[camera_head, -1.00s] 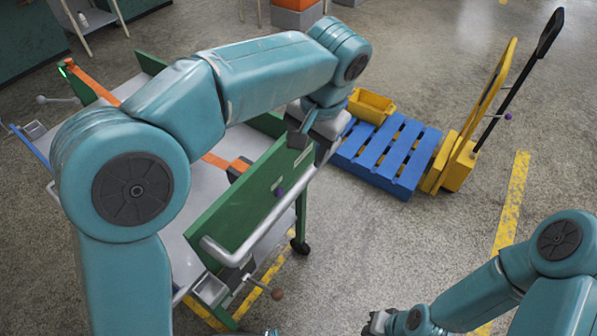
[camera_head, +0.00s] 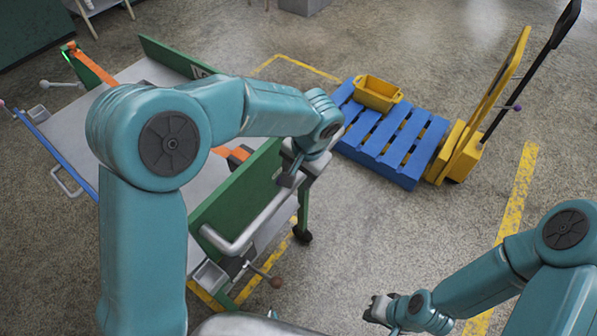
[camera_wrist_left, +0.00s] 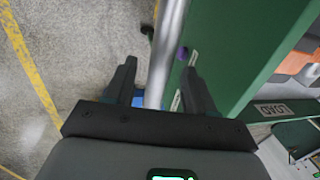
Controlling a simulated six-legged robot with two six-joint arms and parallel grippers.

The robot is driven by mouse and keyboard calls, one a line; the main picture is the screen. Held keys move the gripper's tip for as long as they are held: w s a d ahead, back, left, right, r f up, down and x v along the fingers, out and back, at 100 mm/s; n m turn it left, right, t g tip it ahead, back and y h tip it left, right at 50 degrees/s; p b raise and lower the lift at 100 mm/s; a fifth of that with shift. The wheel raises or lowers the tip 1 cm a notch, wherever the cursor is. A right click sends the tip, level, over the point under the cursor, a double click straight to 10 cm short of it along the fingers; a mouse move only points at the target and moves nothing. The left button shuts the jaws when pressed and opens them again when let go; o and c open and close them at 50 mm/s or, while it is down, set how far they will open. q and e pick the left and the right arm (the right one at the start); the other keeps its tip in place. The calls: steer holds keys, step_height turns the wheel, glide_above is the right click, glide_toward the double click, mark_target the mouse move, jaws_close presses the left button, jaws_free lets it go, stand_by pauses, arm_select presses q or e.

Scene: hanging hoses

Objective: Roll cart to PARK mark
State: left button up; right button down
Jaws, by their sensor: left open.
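The cart has a grey deck (camera_head: 135,75), green end panels and a silver push handle (camera_head: 262,222) on its near right end. My left gripper (camera_head: 290,172) is at the upper right part of this handle. In the left wrist view, its two open fingers (camera_wrist_left: 158,85) stand on either side of the handle bar (camera_wrist_left: 168,45), with gaps visible. My right gripper (camera_head: 376,308) is over bare floor at the bottom, away from the cart; its jaws are too small to read. Yellow floor lines show behind the cart (camera_head: 297,63) and under its near end (camera_head: 248,288); no PARK lettering is readable.
A blue pallet (camera_head: 392,150) with a yellow bin (camera_head: 377,93) stands right of the cart, on a yellow pallet jack (camera_head: 458,155). A yellow floor stripe (camera_head: 518,195) runs at the right.

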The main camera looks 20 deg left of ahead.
arm_select(q)
steer(key=shift+w+f, duration=0.15)
steer(key=shift+f, duration=0.4)
steer(key=shift+a, duration=0.15)
steer(key=shift+c, duration=0.3)
jaws_close()
steer(key=w+a, duration=0.5)
steer(key=a, duration=0.9)
steer(key=shift+w+a, duration=0.15)
steer(key=shift+a, duration=0.05)
steer(key=shift+d, duration=0.1)
steer(key=shift+o, duration=0.3)
jaws_free()
